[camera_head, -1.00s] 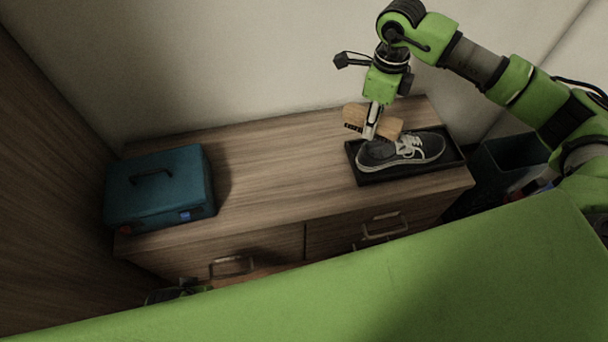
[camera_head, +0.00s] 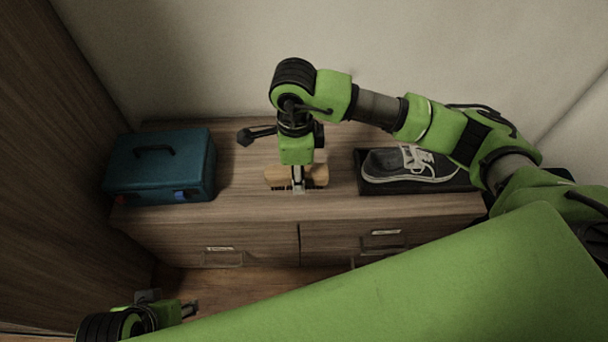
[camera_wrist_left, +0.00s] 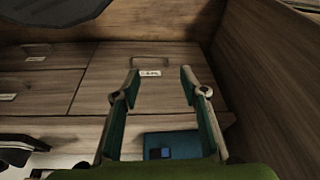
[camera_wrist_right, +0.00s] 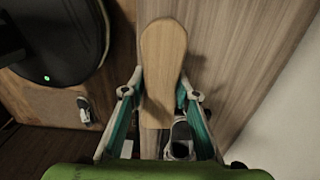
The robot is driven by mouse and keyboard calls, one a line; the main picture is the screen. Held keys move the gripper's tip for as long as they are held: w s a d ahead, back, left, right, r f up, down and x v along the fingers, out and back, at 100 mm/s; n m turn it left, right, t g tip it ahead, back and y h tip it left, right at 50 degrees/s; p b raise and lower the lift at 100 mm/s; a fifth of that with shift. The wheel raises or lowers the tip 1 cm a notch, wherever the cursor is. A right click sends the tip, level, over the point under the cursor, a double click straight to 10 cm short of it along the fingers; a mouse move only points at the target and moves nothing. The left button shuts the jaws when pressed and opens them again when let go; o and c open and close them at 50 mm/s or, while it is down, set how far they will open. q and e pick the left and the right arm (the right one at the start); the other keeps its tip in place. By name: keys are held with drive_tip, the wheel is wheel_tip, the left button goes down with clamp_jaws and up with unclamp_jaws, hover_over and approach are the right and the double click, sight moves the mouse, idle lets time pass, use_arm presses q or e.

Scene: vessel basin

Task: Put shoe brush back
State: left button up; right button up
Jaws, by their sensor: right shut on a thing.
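The shoe brush (camera_head: 316,174) has a wooden back and dark bristles. My right gripper (camera_head: 298,185) is shut on it, over the middle of the cabinet top (camera_head: 240,208). I cannot tell whether the bristles touch the wood. In the right wrist view the brush (camera_wrist_right: 163,70) lies lengthwise between the fingers (camera_wrist_right: 162,95). My left gripper (camera_head: 192,308) is low at the lower left, in front of the cabinet; in the left wrist view its fingers (camera_wrist_left: 160,80) are apart and empty.
A teal box (camera_head: 160,168) with a handle stands at the left of the cabinet top. A dark shoe (camera_head: 405,165) sits in a black tray (camera_head: 440,188) at the right. Drawers with handles (camera_head: 386,233) are in the front. A wall is behind.

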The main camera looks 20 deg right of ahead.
drive_tip(key=w+d+f, duration=0.1)
drive_tip(key=w+f, duration=0.1)
drive_tip(key=w+d+f+b, duration=0.1)
drive_tip(key=f, duration=0.1)
drive_tip(key=w+d+f, duration=0.1)
drive_tip(key=w+f, duration=0.1)
drive_tip(key=shift+w+d+f, duration=0.1)
drive_tip(key=shift+w+f, duration=0.05)
drive_tip(key=shift+w, duration=0.15)
drive_tip(key=shift+w+d+f+b, duration=0.1)
drive_tip(key=shift+f+b, duration=0.25)
drive_tip(key=shift+f, duration=0.3)
drive_tip(key=shift+w+d+f+b, duration=0.1)
drive_tip(key=shift+f+b, duration=0.2)
drive_tip(key=shift+f, duration=0.85)
use_arm(q)
drive_tip(key=w, duration=0.1)
drive_tip(key=w+t, duration=0.1)
drive_tip(key=w+d+f, duration=0.1)
drive_tip(key=shift+w+t, duration=0.1)
drive_tip(key=shift+t, duration=0.2)
drive_tip(key=shift+w+d+r, duration=0.1)
drive_tip(key=shift+w+r, duration=0.1)
drive_tip(key=shift+w, duration=0.25)
use_arm(e)
drive_tip(key=shift+f, duration=0.1)
drive_tip(key=o, duration=1.1)
drive_tip(key=shift+c, duration=0.2)
